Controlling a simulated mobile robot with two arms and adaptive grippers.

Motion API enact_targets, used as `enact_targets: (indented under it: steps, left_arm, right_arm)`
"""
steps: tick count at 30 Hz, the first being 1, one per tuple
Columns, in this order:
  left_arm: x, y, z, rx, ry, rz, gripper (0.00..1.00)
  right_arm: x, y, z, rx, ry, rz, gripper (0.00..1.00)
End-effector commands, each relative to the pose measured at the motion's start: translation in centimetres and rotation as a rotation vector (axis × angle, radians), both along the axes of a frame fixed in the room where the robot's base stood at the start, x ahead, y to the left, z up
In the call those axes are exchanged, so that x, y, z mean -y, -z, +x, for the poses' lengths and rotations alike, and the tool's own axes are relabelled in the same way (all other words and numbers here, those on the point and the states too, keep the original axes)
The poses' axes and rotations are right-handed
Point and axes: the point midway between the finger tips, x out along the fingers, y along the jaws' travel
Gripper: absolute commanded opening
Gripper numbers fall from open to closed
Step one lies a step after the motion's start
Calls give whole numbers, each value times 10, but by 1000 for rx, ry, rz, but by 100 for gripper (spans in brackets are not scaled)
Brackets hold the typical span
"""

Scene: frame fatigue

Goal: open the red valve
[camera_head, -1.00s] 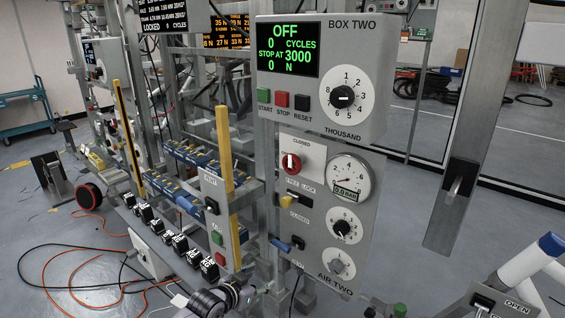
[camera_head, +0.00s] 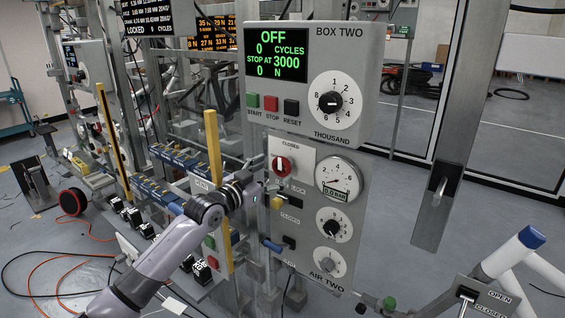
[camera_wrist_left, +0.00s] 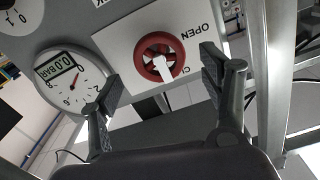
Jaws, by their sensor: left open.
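The red valve (camera_head: 283,166) is a round red knob with a white pointer, on a white plate on the front of the AIR TWO panel (camera_head: 340,275). Its pointer is upright, toward the word CLOSED. My left gripper (camera_head: 256,184) is just left of the valve and a little below it, in front of the panel's left edge. In the left wrist view the valve (camera_wrist_left: 160,57) lies ahead between the two open fingers (camera_wrist_left: 160,82). The fingers are apart from the knob, and nothing is between them. My right gripper is not in view.
A pressure gauge (camera_head: 338,178) reading 0.0 BAR is right of the valve. A yellow lever (camera_head: 277,202) and a blue handle (camera_head: 272,246) are below it. A yellow post (camera_head: 213,150) stands left, close to my arm. BOX TWO (camera_head: 355,65) is above.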

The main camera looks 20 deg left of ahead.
Motion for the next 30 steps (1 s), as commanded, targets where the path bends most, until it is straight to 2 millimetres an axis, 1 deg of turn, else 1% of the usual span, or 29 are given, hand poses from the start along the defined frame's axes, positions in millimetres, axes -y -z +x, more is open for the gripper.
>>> enact_targets:
  steps: [1,6,12,22,30]
  left_arm:
    - [3,-2,10,0,-1,-1,71]
    - [12,-1,32,-1,0,0,71]
    - [16,0,45,0,-1,1,71]
    - [17,1,48,0,-1,1,71]
    - [17,1,48,0,-1,1,53]
  right_arm:
    - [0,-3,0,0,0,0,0]
    - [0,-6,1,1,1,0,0]
    - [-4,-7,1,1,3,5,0]
    - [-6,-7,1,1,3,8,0]
    - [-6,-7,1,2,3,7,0]
